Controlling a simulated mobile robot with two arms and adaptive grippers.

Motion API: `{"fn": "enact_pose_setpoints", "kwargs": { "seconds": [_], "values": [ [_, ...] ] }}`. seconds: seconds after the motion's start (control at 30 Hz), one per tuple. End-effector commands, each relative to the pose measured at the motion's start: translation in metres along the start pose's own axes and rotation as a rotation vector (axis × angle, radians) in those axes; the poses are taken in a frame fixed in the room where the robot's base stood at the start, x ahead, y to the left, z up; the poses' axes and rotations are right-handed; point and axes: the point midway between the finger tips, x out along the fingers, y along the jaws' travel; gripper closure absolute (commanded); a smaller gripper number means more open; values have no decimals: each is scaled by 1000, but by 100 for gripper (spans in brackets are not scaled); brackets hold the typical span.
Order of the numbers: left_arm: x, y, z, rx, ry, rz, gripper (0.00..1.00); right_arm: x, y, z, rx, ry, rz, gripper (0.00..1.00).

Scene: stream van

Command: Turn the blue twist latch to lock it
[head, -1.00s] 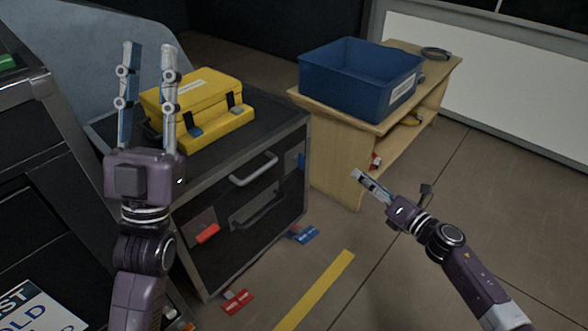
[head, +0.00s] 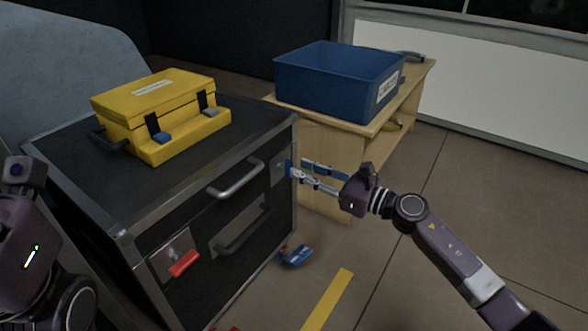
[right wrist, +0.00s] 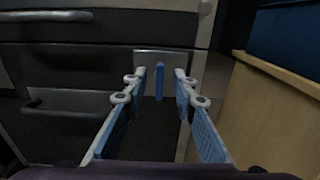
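The blue twist latch (head: 288,169) is on the right end of the black drawer cabinet's front, partly hidden by my right gripper. In the right wrist view, its blue handle (right wrist: 160,82) stands upright on a grey plate. My right gripper (head: 304,169) is open at the latch, and its fingertips (right wrist: 158,78) are on either side of the handle with a gap on each side. Of my left gripper, only the purple base shows at the left edge of the head view; its fingers are out of frame.
The black cabinet (head: 95,195) has grey handles, a red latch (head: 183,263) at lower left and a yellow case (head: 160,112) on top. A wooden table (head: 325,140) with a blue bin (head: 335,85) stands close on the right. Blue (head: 296,256) tags lie on the floor.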

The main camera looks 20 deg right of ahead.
Motion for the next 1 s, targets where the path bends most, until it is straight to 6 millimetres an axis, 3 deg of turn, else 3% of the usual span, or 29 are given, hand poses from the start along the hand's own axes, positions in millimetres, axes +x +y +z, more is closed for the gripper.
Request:
{"fn": "enact_pose_setpoints", "kwargs": {
  "seconds": [0.3,0.63,0.87,1.0],
  "values": [
    [3,2,-5,3,21,9,74,32,0,0,0,-1,-1,75],
    [3,2,-5,3,20,10,74,35,0,0,1,0,-1,75],
    [4,2,-5,3,21,10,74,35,0,0,1,0,-1,98],
    [4,2,-6,3,23,10,74,35,0,0,1,0,-1,100]
  ]
}}
